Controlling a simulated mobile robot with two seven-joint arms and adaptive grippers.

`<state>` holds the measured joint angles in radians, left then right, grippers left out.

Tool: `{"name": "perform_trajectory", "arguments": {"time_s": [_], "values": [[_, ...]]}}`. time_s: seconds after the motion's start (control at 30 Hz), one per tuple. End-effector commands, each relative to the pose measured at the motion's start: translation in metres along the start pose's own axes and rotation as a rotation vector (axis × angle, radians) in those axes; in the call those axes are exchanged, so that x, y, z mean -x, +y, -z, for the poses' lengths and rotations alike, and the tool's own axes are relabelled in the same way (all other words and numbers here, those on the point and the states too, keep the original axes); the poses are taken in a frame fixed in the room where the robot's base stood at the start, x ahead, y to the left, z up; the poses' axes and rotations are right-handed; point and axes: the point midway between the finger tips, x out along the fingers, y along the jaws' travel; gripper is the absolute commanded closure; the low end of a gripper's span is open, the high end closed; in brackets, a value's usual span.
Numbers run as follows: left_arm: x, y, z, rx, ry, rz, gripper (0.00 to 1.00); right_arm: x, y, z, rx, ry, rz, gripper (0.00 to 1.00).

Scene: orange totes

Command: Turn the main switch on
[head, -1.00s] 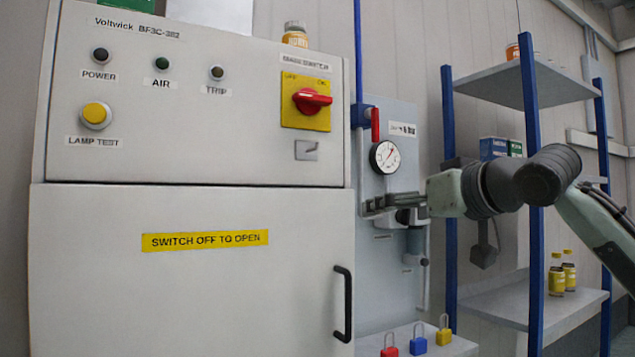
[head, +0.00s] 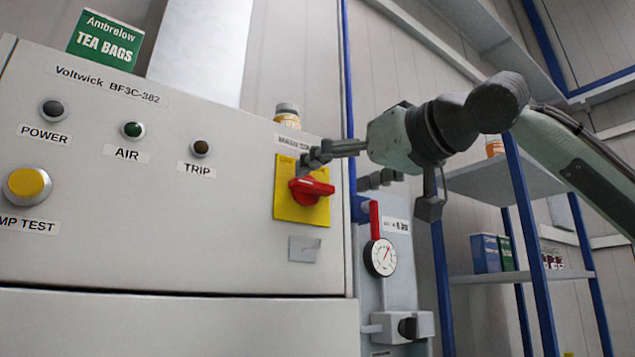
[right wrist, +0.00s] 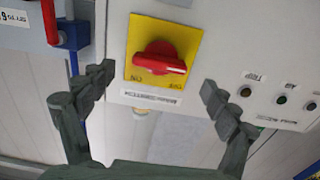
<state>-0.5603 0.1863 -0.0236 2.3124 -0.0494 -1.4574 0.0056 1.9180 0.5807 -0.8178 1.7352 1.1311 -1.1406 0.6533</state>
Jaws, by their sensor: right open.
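The main switch (head: 311,190) is a red rotary handle on a yellow plate (head: 285,207), on the upper right of the grey cabinet front. Its handle lies roughly level. My right gripper (head: 338,170) is open at the switch's right side, one finger overlapping the plate's top in the head view. In the right wrist view the scene is upside down; the red switch (right wrist: 160,57) shows between and beyond the open fingers (right wrist: 157,92). I see no clear contact. The ON and OFF marks are partly hidden in the head view. My left gripper is not in view.
The cabinet carries POWER (head: 54,110), AIR (head: 132,130) and TRIP (head: 201,148) lamps, all looking unlit, and a yellow lamp test button (head: 27,185). A gauge (head: 381,257) with a red lever (head: 375,220) sits below my gripper. Blue shelving (head: 520,200) stands at the right.

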Motion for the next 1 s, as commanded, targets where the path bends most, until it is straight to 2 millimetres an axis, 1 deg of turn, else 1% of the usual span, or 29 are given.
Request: {"name": "perform_trajectory", "arguments": {"time_s": [0.03, 0.1, 0.23, 0.4, 0.6, 0.67, 1.0], "values": [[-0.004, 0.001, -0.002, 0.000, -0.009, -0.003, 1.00, -0.009, 0.000, 0.001, -0.001, -0.002, 0.000, 0.12], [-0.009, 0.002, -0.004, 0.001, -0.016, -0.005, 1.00, -0.020, 0.000, 0.001, 0.000, -0.002, 0.000, 0.12], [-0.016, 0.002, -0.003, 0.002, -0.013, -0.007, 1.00, -0.034, 0.000, 0.001, 0.000, -0.001, -0.001, 0.12], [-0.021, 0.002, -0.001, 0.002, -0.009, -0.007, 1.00, -0.042, 0.000, 0.000, 0.001, 0.000, 0.000, 0.12], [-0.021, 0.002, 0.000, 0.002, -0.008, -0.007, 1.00, -0.042, 0.000, 0.000, 0.001, 0.000, 0.000, 0.12], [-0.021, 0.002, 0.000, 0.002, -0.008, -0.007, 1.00, -0.042, 0.000, 0.000, 0.000, 0.000, 0.000, 0.18], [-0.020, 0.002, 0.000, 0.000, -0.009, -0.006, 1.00, -0.042, 0.000, 0.000, 0.000, 0.000, -0.001, 0.60]]}}
